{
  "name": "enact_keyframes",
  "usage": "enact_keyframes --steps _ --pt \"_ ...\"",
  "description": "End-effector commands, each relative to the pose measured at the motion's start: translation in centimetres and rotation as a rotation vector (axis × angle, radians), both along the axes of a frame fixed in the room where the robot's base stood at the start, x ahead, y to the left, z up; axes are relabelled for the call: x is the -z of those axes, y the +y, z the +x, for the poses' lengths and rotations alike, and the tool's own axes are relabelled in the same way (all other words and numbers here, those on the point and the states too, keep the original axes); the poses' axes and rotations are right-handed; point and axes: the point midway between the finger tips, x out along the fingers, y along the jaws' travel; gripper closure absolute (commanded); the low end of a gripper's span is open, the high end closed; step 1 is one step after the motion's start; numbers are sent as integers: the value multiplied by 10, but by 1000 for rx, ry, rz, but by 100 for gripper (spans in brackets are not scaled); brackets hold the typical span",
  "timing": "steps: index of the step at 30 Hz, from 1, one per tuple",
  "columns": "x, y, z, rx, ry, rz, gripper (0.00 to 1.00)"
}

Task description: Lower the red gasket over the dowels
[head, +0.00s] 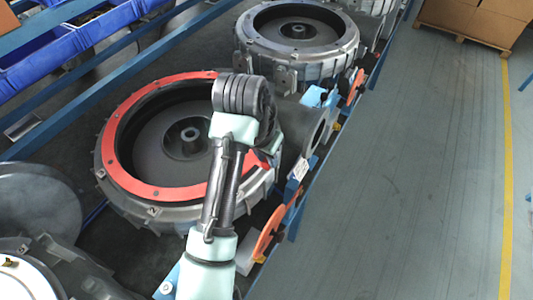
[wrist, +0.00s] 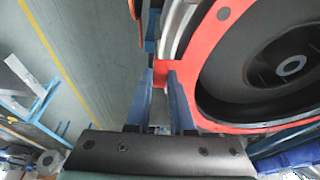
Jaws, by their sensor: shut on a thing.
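The red gasket (head: 160,191) is a flat ring at the top rim of the nearer grey blower housing (head: 122,203). It looks roughly level and lined up with the rim, but I cannot tell whether it touches or hovers just above. In the wrist view the gasket (wrist: 208,45) curves around the dark round opening, with a grey spot on its face. My gripper (wrist: 160,76) is shut on the gasket's edge tab. In the head view my arm hides the fingers and the ring's right part. I cannot clearly make out the dowels.
A second blower housing (head: 347,48) without a red ring stands further back. Blue bins (head: 95,32) line the upper left. An orange disc (head: 268,231) and pipe outlet (head: 300,125) sit close beside my arm. The floor (head: 420,180) on the right is clear.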

Motion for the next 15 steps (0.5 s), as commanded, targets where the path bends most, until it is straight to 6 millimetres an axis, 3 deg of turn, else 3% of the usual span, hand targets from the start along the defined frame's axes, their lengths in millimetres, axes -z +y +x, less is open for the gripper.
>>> enact_keyframes --steps 15 --pt "7 0 0 0 1 -1 100"
